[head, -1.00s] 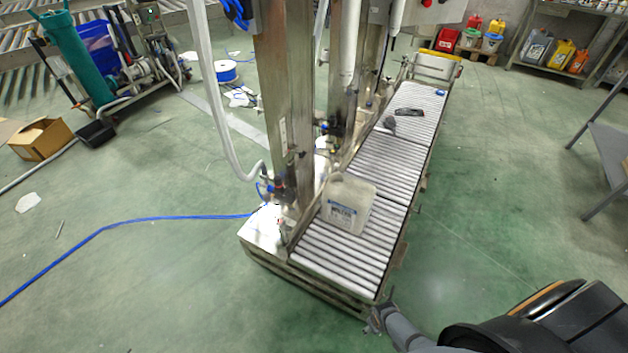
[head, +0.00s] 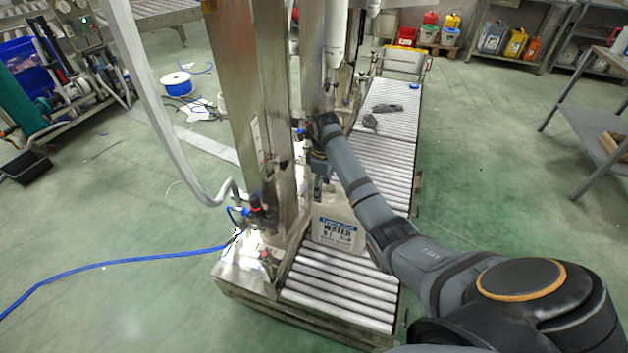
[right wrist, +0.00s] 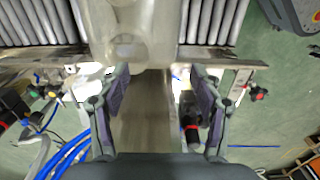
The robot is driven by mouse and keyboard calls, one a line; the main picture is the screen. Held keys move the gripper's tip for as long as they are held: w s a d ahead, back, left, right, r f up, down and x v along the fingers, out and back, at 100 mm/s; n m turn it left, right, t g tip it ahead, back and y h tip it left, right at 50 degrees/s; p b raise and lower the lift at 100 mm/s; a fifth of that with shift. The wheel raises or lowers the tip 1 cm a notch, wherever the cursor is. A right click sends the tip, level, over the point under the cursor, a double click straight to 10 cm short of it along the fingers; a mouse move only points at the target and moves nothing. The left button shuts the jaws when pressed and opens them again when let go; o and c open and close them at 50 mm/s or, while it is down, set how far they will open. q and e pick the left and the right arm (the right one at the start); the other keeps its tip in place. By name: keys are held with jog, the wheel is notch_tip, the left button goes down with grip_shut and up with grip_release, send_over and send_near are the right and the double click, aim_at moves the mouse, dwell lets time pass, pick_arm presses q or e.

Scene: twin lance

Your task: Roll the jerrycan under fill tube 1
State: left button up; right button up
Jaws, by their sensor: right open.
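The jerrycan (head: 338,230), pale and translucent with a WATER label, stands upright on the near part of the roller conveyor (head: 335,290). My right arm reaches over the conveyor from the right, and my right gripper (head: 318,182) points down beside the column, near the can's far top side. In the right wrist view the gripper (right wrist: 160,88) is open and empty. The can (right wrist: 125,20) shows at the top there, just beyond the fingers; contact cannot be told. A pale vertical tube (head: 336,40) hangs above the conveyor; its number is not readable. My left gripper is not in view.
A steel column (head: 250,100) stands left of the conveyor, with a grey hose and blue line. Dark tools (head: 385,108) lie on the far rollers. A grey shelf table (head: 590,130) stands right. The green floor between is clear.

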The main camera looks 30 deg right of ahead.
aim_at(323, 204)
jog(key=shift+s+a+f, duration=0.1)
jog(key=shift+s+f, duration=0.25)
jog(key=shift+s, duration=0.35)
jog(key=f+b, duration=0.2)
jog(key=f, duration=0.6)
jog(key=shift+w+f, duration=0.1)
jog(key=shift+w, duration=0.1)
jog(key=shift+f+b, duration=0.35)
jog(key=shift+f, duration=0.3)
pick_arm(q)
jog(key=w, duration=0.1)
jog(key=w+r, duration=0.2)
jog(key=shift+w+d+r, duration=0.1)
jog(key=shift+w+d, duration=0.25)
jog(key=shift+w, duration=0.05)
pick_arm(e)
jog(key=shift+w, duration=0.1)
grip_shut()
